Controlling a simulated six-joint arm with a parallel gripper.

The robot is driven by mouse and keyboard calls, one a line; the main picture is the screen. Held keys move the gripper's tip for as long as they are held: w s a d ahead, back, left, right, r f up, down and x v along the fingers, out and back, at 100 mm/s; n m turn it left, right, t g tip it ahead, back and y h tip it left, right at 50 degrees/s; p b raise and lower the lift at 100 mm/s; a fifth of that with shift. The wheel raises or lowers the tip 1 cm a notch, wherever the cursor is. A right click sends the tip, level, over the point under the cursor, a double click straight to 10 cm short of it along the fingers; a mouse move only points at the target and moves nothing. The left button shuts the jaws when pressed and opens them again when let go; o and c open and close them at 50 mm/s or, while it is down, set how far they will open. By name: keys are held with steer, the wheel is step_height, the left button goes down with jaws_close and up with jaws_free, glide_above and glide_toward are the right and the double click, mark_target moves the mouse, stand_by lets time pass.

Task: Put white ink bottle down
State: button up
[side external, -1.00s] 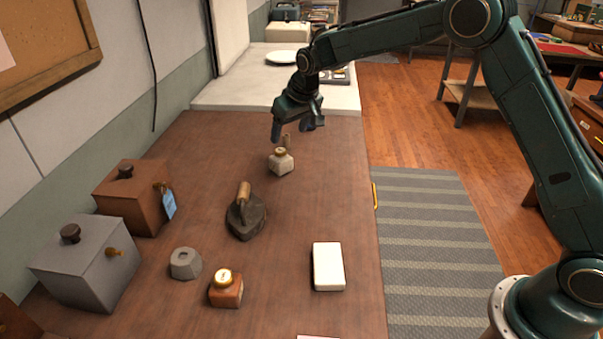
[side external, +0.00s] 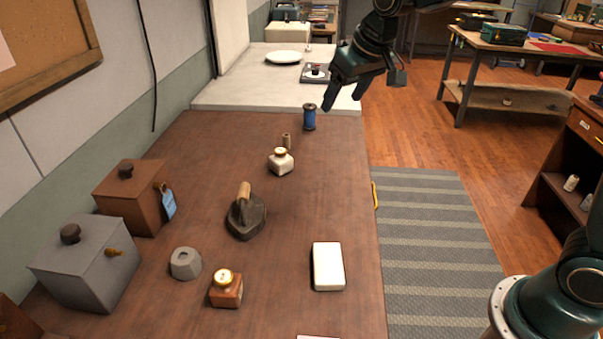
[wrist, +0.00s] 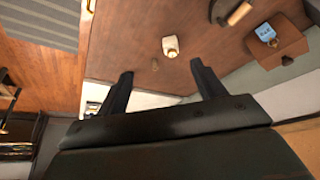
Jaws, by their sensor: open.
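My gripper (side external: 343,101) is open and empty. It is raised above the far right part of the table, up and to the right of the bottle. In the wrist view my gripper (wrist: 162,84) shows its two fingers spread apart with nothing between them.
A blue spool (side external: 309,117) and a small brown spool (side external: 287,140) stand behind the bottle. An old iron (side external: 246,213) sits in front of it. Boxes line the left.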

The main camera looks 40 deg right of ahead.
steer(key=s+d, duration=0.2)
steer(key=s, duration=2.7)
steer(key=shift+t, duration=0.3)
